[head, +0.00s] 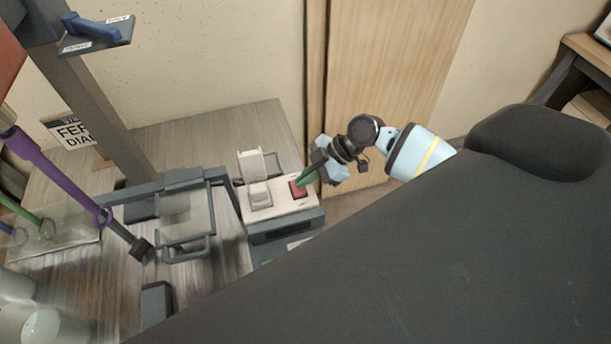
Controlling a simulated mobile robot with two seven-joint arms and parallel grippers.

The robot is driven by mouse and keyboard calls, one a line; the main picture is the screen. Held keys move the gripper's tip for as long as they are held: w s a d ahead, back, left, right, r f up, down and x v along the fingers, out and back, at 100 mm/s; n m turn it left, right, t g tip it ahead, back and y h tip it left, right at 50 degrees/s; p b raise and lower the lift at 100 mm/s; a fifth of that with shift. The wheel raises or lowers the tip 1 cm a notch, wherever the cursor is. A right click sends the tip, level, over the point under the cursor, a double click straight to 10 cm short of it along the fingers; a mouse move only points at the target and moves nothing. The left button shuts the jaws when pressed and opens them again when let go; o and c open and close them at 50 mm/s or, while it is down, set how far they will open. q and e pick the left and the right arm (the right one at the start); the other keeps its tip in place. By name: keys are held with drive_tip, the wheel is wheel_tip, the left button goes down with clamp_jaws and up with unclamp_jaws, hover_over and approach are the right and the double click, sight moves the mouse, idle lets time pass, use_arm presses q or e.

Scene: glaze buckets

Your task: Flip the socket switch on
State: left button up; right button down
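The socket box (281,206) has a pale top and a dark body, and stands at the right end of a grey frame on the wooden table. A red rocker switch (298,190) sits on the right part of its top. A white socket with a raised flap (252,164) is to the left of the switch. My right gripper (306,182) comes in from the right with its green fingertips pointing down at the switch. The tips are at or just above the switch; I cannot tell whether they touch. The fingers overlap in this view, so their gap is hidden. My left gripper is not in view.
A grey stand (105,120) rises at the left, with a blue lever (88,27) on top. A purple rod (55,180) slants down across the table (210,125). A clear container (60,246) is at far left. A wooden panel (385,65) stands behind my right arm.

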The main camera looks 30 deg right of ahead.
drive_tip(key=shift+s+d, duration=0.15)
drive_tip(key=shift+d, duration=0.05)
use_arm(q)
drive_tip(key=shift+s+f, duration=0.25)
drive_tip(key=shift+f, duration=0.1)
use_arm(e)
drive_tip(key=v, duration=0.7)
drive_tip(key=shift+r, duration=0.3)
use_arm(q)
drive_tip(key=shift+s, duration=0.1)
use_arm(e)
drive_tip(key=shift+r, duration=0.1)
